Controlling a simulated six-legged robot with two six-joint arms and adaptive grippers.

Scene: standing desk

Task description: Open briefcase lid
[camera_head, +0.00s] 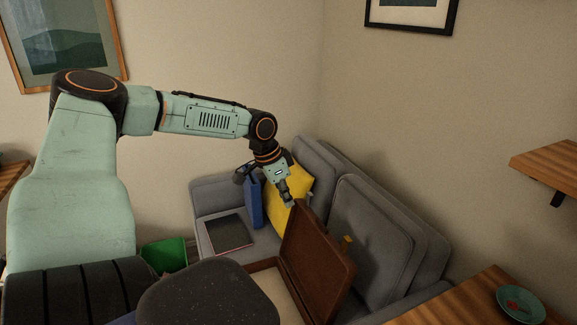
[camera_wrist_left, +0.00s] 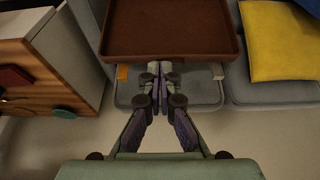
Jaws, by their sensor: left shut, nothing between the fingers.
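The brown briefcase stands open in the head view. Its lid (camera_head: 318,258) is raised and leans up steeply, and the base (camera_head: 268,265) with a pale inside lies below it, partly hidden by a dark rounded shape in front. My left gripper (camera_head: 290,203) is at the lid's upper left corner in the head view; contact cannot be told. In the left wrist view my gripper's fingers (camera_wrist_left: 160,78) are together and empty, just below the edge of the brown lid panel (camera_wrist_left: 170,28). My right gripper is not in view.
A green bin (camera_head: 166,255) is at left. A wooden surface (camera_head: 475,300) with a teal plate (camera_head: 520,303) is at right.

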